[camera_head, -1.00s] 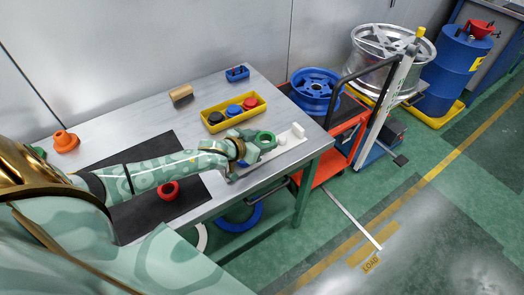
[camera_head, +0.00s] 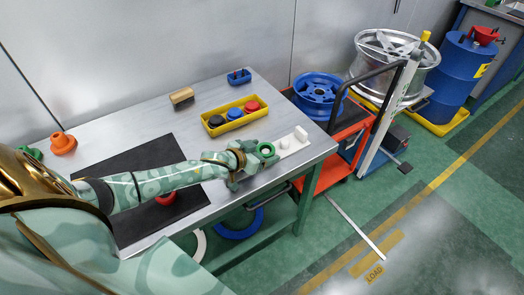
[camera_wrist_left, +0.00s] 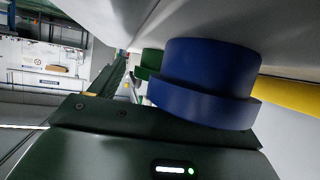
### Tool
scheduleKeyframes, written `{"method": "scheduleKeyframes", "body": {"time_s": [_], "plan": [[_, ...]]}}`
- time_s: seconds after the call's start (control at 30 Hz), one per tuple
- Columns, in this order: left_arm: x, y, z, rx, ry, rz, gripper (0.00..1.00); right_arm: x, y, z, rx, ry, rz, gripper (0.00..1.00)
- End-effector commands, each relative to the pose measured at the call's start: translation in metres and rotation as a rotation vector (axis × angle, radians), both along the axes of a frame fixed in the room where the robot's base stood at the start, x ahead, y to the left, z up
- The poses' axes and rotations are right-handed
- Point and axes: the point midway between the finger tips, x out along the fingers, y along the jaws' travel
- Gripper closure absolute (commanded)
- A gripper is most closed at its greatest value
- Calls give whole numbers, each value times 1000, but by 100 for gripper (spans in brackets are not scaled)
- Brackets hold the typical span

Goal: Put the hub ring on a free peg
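A green hub ring (camera_head: 266,149) is at the fingertips of my left gripper (camera_head: 255,156), which appears shut on it. The ring is over the near end of a white base plate (camera_head: 287,148) with a short white peg (camera_head: 301,134) standing bare at its far end. I cannot tell whether the ring is around another peg or above it. In the left wrist view a stepped blue round part (camera_wrist_left: 208,80) fills the middle, with a bit of green (camera_wrist_left: 150,62) behind it. My right gripper is out of view.
A yellow tray (camera_head: 222,130) behind the gripper holds black, blue and red parts. A wooden block (camera_head: 181,97) and a blue block (camera_head: 239,76) stand at the back. A red part lies on the black mat (camera_head: 140,165). An orange trolley (camera_head: 345,130) stands right of the table.

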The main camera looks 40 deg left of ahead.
Motion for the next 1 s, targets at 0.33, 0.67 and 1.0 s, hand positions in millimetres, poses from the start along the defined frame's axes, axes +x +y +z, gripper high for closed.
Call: {"method": "scheduleKeyframes", "body": {"time_s": [0.33, 0.67, 1.0], "plan": [[-8, 1, 8, -1, 2, 0, 24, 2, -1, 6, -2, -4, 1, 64], [-74, 13, 42, -1, 2, 0, 24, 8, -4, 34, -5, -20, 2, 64], [-106, 19, 56, -1, 0, 0, 24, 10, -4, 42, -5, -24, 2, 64]]}}
